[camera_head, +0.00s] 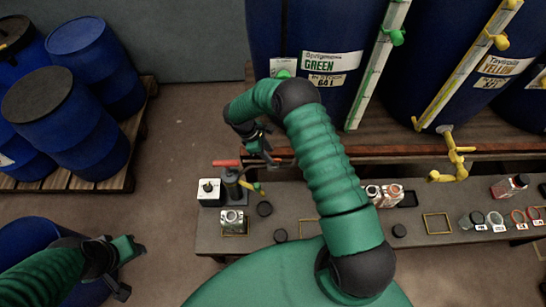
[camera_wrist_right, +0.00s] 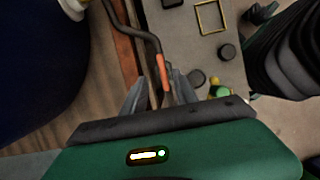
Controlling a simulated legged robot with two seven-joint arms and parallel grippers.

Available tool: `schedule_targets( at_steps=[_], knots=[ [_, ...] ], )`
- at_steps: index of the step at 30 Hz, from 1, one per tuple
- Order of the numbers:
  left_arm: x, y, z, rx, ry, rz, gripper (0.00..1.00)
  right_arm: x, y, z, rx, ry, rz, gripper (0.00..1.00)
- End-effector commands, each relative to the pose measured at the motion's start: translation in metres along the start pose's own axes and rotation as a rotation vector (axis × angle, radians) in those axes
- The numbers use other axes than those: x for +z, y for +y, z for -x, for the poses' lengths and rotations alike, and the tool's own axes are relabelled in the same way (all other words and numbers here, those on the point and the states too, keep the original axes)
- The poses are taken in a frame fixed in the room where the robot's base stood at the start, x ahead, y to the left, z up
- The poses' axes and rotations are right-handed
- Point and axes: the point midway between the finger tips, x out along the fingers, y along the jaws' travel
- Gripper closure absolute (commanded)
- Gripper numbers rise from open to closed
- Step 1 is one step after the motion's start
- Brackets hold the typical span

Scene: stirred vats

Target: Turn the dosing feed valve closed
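A lever with an orange-red grip (camera_head: 226,163) and a dark rod lies at the back left of the bench; its bent dark rod and orange grip (camera_wrist_right: 164,72) also show in the right wrist view. I cannot tell for sure whether it is the dosing feed valve's handle. My right gripper (camera_head: 264,151) is above and beside it. In the wrist view its two fingers (camera_wrist_right: 158,97) stand apart with the grip's end near the gap between them; contact is unclear. My left gripper (camera_head: 128,268) is open and empty at the lower left.
A blue vat labelled GREEN (camera_head: 330,25) stands behind. A yellow valve (camera_head: 455,160) is at right. Blue drums (camera_head: 95,65) stand left.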

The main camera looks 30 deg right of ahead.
Motion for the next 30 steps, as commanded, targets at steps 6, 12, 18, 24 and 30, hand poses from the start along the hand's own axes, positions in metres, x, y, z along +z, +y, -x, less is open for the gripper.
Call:
schedule_targets(
  at_steps=[6,12,18,24,30],
  knots=[
    [-0.001,-0.001,0.004,0.0,0.0,0.001,0.54,0.003,0.001,-0.042,-0.001,0.004,0.0,0.66],
    [-0.001,0.0,0.004,0.0,0.0,0.001,0.54,0.003,0.003,-0.053,-0.002,0.006,0.0,0.66],
    [-0.001,0.0,0.004,0.0,0.0,0.001,0.54,0.002,0.002,-0.051,-0.001,0.004,0.0,0.71],
    [-0.001,0.0,0.004,0.0,0.0,0.001,0.54,0.001,0.001,-0.049,0.002,0.003,-0.001,0.97],
    [-0.001,0.0,0.004,0.0,0.0,0.001,0.54,0.001,0.002,-0.05,0.001,0.007,0.0,1.0]
  ],
)
